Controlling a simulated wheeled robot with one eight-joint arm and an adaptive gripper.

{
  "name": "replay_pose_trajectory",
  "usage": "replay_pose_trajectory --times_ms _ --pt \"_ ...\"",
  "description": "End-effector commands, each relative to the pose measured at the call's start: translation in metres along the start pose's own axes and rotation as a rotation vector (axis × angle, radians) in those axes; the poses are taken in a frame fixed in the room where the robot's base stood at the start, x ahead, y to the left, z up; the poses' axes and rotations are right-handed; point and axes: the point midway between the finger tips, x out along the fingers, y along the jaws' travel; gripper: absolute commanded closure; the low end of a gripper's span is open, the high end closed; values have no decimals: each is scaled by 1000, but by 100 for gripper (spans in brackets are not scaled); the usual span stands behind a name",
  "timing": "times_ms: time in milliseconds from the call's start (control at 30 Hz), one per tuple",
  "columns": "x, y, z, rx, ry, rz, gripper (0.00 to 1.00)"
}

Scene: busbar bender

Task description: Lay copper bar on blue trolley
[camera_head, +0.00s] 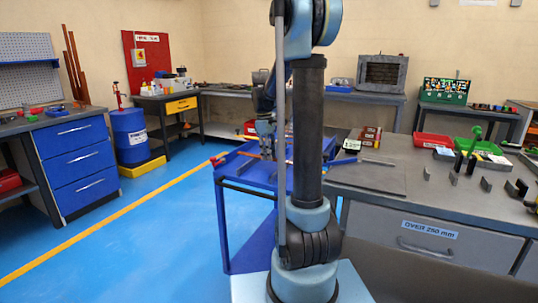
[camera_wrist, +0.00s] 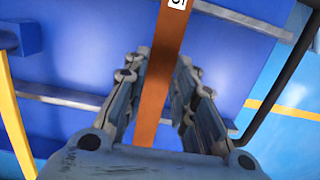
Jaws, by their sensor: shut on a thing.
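The copper bar (camera_wrist: 160,70) is a long flat brown strip running up the wrist view, with a small white label (camera_wrist: 178,4) at the top edge. My gripper (camera_wrist: 160,68) is shut on it, with a finger along each side. The blue trolley (camera_head: 238,173) stands left of the grey workbench in the head view. There my gripper (camera_head: 265,130) is over the trolley's top, partly hidden by my arm. Blue trolley surfaces (camera_wrist: 85,55) lie behind the bar in the wrist view. I cannot tell whether the bar touches the trolley.
The grey workbench (camera_head: 400,205) on the right carries a red bin (camera_head: 433,141), a green bin (camera_head: 478,146) and several small parts. A blue drum (camera_head: 129,133) stands at the back left, near a blue drawer cabinet (camera_head: 75,155). The blue floor left of the trolley is clear.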

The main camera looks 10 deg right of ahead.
Motion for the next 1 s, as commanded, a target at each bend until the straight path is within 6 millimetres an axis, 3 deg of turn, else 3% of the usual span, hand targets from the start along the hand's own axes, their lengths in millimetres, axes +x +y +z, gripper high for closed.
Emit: replay_pose_trajectory --times_ms 200,233,300,733,1000 --pt "5 0 0 0 0 0 100" --pt "5 0 0 0 0 0 69" --pt "5 0 0 1 0 0 55" --pt "0 1 2 2 0 0 55" --pt "-40 1 2 2 0 0 55"
